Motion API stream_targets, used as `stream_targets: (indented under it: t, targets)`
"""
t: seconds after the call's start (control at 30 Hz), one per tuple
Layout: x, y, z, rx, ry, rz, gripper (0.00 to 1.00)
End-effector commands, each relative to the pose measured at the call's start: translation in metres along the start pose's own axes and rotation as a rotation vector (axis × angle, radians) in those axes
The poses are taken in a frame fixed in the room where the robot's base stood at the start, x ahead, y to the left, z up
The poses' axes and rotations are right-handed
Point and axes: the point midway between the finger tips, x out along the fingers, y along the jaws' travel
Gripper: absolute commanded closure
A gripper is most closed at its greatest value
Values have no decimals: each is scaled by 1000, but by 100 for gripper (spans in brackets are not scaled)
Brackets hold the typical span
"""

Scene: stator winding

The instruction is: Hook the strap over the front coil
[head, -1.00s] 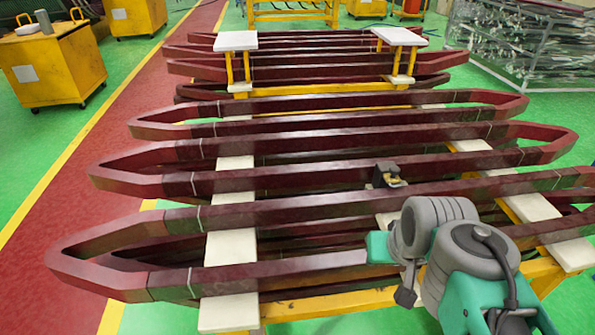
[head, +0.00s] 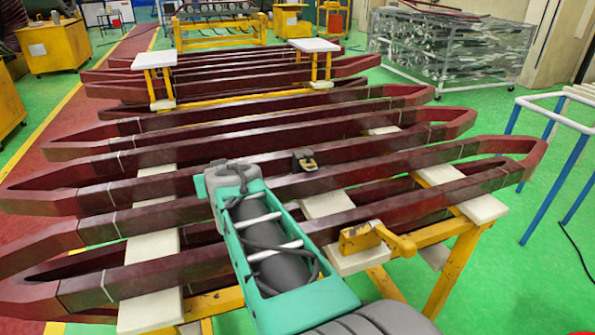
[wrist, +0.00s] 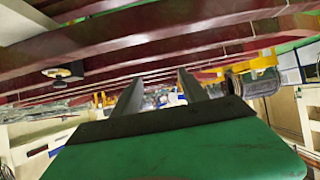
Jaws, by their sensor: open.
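The front coil (head: 430,198), a long dark red loop with pointed ends, lies across pale support blocks in the head view. My arm crosses over it and hides part of it. A small black clamp-like piece with a brass-coloured part (head: 305,160) sits on a coil behind, right of my arm; a similar piece shows at the left of the wrist view (wrist: 63,71). I cannot tell whether it is the strap, and no other strap is clear. My gripper (wrist: 160,88) shows two separated fingers with nothing between them. The head view does not show its fingertips.
More red coils fill the yellow rack behind. A yellow bracket (head: 362,238) stands at the rack's front, right of my arm. A blue-and-white rail frame (head: 560,135) is at the right. Green floor is clear between the rack and that frame.

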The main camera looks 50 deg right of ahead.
Motion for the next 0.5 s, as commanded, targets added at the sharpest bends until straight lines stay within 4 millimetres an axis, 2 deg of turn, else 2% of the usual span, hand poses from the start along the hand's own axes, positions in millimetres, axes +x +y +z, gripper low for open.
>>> stream_targets:
  t: [0.03, 0.07, 0.1, 0.2, 0.3, 0.4, 0.5]
  targets:
    - [39, 60, 6, 53, 102, 100, 50]
    - [50, 93, -3, 75, 174, 154, 50]
    - [58, 134, -13, 96, 261, 220, 50]
    - [61, 215, -26, 119, 427, 351, 50]
    - [54, 255, -32, 121, 513, 418, 50]
    - [53, 263, -31, 120, 534, 432, 50]
    - [61, 262, -19, 120, 530, 430, 50]
